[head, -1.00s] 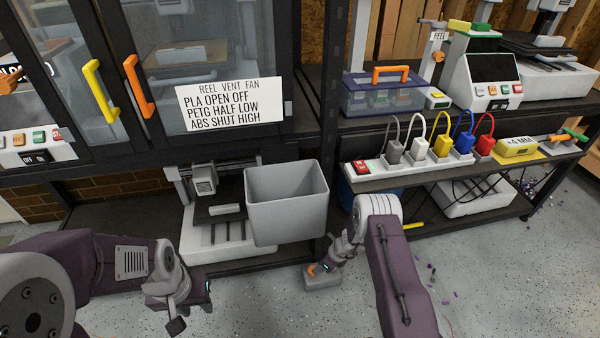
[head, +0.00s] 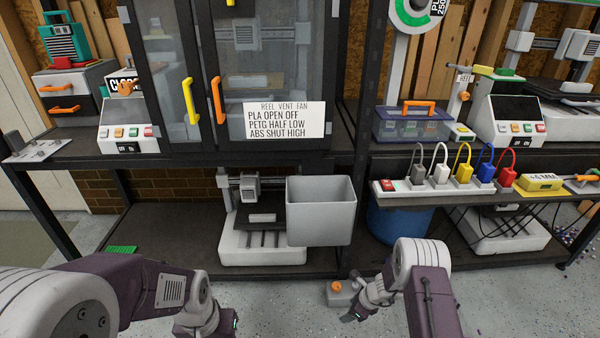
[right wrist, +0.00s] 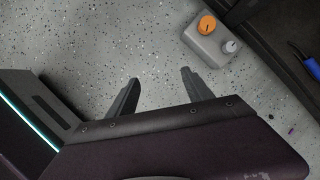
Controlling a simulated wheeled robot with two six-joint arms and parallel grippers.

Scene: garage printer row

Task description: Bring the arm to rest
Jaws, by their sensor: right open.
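My right arm (head: 430,300) reaches down at the lower middle of the head view. Its gripper (head: 354,314) hangs low over the floor, just right of a small grey box with an orange knob (head: 342,293). In the right wrist view the two fingers (right wrist: 160,92) are spread apart with only speckled floor between them. The grey box also shows there (right wrist: 211,41), ahead and to the right, apart from the fingers. My left arm (head: 130,285) is folded in at the lower left. Its gripper (head: 208,328) is cut by the bottom edge, so its fingers cannot be judged.
A power strip with coloured plugs (head: 440,190) runs along the right bench. A blue tub (head: 398,220) is under it. A blue-handled thing (right wrist: 306,62) lies at the wrist view's right edge.

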